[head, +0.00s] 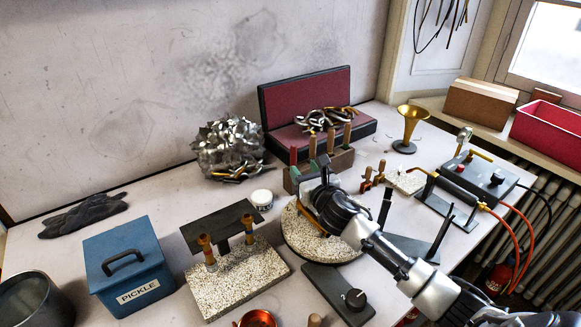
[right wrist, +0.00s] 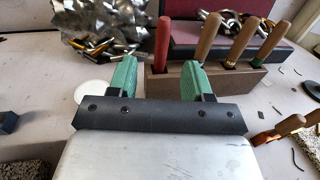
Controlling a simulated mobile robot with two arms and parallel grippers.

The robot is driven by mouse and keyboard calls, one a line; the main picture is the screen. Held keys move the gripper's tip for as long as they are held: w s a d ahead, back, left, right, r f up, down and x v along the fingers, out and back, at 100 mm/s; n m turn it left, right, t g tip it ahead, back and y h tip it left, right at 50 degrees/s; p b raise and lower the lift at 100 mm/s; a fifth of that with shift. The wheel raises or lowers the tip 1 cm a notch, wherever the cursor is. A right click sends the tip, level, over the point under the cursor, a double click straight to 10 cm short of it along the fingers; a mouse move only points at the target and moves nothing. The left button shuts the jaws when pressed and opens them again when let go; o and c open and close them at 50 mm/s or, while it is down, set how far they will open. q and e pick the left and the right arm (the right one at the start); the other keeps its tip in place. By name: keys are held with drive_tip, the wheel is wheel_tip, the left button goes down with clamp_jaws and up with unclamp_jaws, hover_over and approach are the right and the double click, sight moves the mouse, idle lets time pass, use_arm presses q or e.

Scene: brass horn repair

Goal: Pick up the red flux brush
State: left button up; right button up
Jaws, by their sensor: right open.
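The red-handled flux brush (right wrist: 163,40) stands upright at the left end of a wooden block (right wrist: 215,83) in the right wrist view. In the head view, the brush handle (head: 293,157) shows at the left end of the same block (head: 340,160). My right gripper (right wrist: 158,75) is open and empty, its green fingertips apart. The brush's lower end is hidden. My left gripper is not in view.
Several wooden-handled tools (right wrist: 207,40) stand close to the right of the brush. A white round tin (head: 261,199) lies left of the block. A pile of metal scrap (head: 228,148) and an open red-lined case (head: 300,97) stand behind. A speckled round slab (head: 300,235) lies beneath my right wrist.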

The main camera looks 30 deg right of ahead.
sight(295, 156)
drive_tip(key=w, duration=0.3)
drive_tip(key=shift+w+d+r, duration=0.1)
drive_tip(key=shift+w+r, duration=0.15)
drive_tip(key=shift+w, duration=0.1)
drive_tip(key=shift+w+d+f+p, duration=0.1)
drive_tip(key=shift+w+d+p, duration=0.1)
drive_tip(key=shift+w, duration=1.4)
drive_tip(key=shift+w+d+f+p, duration=0.1)
drive_tip(key=shift+w+d+p, duration=0.05)
drive_tip(key=shift+w, duration=1.45)
clamp_jaws()
